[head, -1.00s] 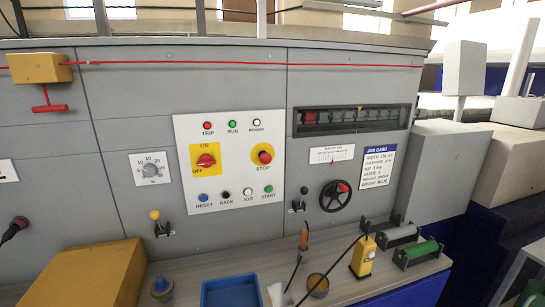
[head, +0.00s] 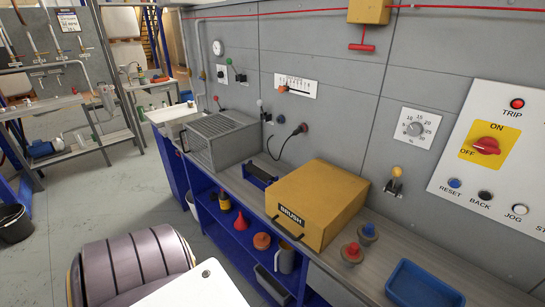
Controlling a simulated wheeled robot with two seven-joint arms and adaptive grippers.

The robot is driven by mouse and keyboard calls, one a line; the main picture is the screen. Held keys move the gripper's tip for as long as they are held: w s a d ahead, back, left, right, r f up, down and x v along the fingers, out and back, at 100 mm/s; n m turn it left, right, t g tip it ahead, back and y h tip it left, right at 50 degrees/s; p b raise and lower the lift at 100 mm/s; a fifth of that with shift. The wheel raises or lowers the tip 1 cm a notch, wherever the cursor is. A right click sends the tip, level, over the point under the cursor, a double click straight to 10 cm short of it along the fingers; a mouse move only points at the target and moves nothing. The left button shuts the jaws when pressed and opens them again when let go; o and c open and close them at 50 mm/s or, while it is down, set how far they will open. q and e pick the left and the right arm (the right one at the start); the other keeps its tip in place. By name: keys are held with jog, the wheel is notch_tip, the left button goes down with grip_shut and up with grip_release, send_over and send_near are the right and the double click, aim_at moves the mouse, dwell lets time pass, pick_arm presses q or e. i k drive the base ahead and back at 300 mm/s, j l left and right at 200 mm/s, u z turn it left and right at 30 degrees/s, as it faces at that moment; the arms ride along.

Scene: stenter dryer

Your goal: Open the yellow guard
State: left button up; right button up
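The yellow guard (head: 318,196) is a box-shaped cover on the grey bench, right of the middle in the head view. It looks closed. Its front carries a dark label reading "BRUSH" (head: 291,217) and a dark handle (head: 287,230) low on the front face. What lies under it is hidden. Neither of my grippers shows in this view.
A rounded, striped dark object (head: 132,264) stands on the floor in front.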

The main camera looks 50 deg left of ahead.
aim_at(307, 200)
jog(key=u, duration=1.45)
